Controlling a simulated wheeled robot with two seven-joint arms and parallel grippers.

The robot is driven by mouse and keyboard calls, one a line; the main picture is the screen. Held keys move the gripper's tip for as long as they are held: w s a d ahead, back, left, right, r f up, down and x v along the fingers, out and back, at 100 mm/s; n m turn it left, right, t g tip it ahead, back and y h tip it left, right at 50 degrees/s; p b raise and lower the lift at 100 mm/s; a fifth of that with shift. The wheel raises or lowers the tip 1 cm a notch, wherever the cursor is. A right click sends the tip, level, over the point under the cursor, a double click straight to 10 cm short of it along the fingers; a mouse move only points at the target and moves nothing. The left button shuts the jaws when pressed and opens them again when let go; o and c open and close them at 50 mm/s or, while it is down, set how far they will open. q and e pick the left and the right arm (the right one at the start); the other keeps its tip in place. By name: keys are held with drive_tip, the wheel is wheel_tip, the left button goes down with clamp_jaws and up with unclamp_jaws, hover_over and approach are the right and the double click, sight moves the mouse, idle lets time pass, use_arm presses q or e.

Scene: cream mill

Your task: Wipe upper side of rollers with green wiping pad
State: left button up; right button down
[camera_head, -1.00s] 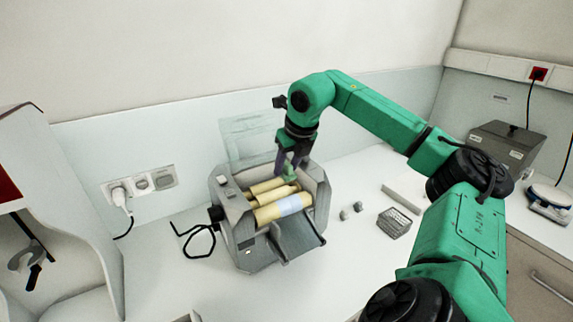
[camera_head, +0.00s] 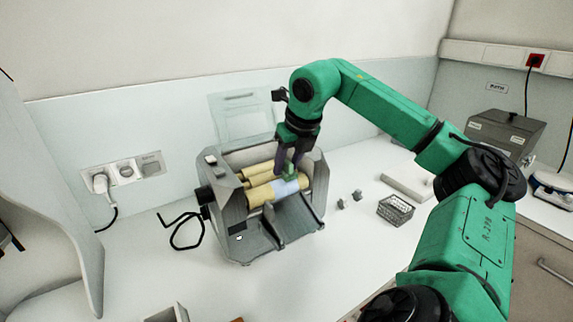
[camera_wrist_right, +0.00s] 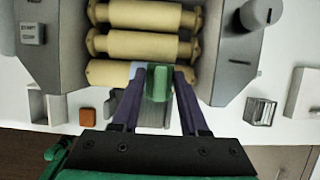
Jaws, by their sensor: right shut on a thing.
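The mill (camera_head: 235,225) stands on the white table with its cream-coloured rollers (camera_head: 258,170) lying side by side. The rollers also show in the right wrist view (camera_wrist_right: 142,45). The front roller (camera_head: 262,194) carries a pale bluish-white patch (camera_head: 286,188). My right gripper (camera_head: 290,163) is shut on the green wiping pad (camera_head: 291,171) and points down over the rollers. In the right wrist view the pad (camera_wrist_right: 159,82) sits between the fingertips at the front roller, beside the patch. Whether it touches the roller is hard to tell. My left gripper is not in view.
A wire basket (camera_head: 396,210) and two small grey pieces (camera_head: 349,199) lie right of the mill. A grey lidded box (camera_head: 505,133) stands at the back right.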

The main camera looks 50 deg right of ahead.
drive_tip(key=shift+f+b, duration=0.5)
drive_tip(key=shift+f, duration=0.05)
drive_tip(key=shift+r, duration=0.1)
